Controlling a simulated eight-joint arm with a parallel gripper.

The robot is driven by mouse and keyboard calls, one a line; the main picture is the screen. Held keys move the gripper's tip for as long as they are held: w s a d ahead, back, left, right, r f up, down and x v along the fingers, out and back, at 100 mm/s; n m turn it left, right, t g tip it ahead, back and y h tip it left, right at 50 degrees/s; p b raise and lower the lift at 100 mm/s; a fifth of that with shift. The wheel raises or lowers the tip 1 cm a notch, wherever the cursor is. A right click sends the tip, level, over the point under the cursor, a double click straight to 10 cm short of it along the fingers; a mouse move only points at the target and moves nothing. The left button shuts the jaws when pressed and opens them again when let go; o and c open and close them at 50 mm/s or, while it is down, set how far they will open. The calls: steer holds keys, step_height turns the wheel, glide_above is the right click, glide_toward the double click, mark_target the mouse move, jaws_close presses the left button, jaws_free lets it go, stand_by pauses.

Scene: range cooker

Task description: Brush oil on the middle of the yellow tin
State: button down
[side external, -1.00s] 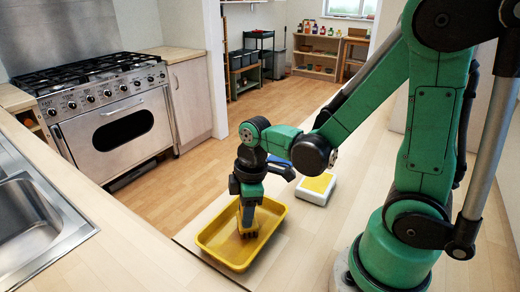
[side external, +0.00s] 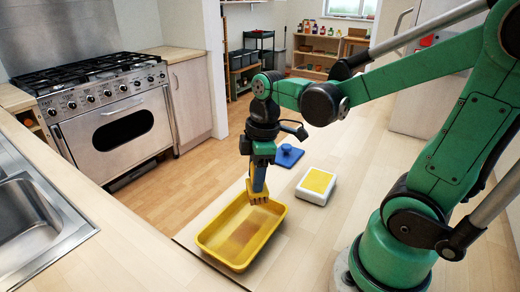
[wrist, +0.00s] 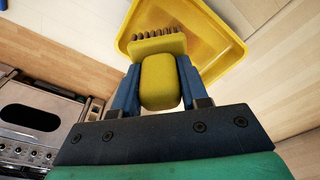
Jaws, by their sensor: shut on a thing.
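The yellow tin (side external: 215,237) is a shallow tray on the wooden counter, and a darker brown patch shows on the middle of its floor. It also shows in the wrist view (wrist: 225,35). My gripper (side external: 257,186) is shut on a yellow brush (side external: 257,197), whose bristles point down. In the wrist view the brush (wrist: 160,78) sits between the two blue fingers, with a row of brown bristle tufts at its end. The brush is over the far end of the tin; whether it touches the rim, I cannot tell.
A white box with a yellow top (side external: 316,185) stands on the counter right of the tin. A blue lid with a knob (side external: 287,155) lies behind it. A steel sink (side external: 35,225) is at the left, and a range cooker (side external: 115,120) stands beyond the counter.

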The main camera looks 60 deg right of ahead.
steer(key=shift+r, duration=0.95)
steer(key=w+d+r+m+h, duration=0.1)
steer(key=w+d+r+m, duration=0.4)
steer(key=d+r+m, duration=0.55)
steer(key=shift+n, duration=0.75)
steer(key=f, duration=0.6)
steer(key=d+f, duration=0.1)
steer(key=f, duration=0.5)
steer(key=d+f, duration=0.1)
steer(key=f, duration=0.6)
steer(key=shift+w+d, duration=0.15)
steer(key=shift+d, duration=0.05)
steer(key=shift+c, duration=2.3)
jaws_free()
steer(key=shift+f, duration=0.1)
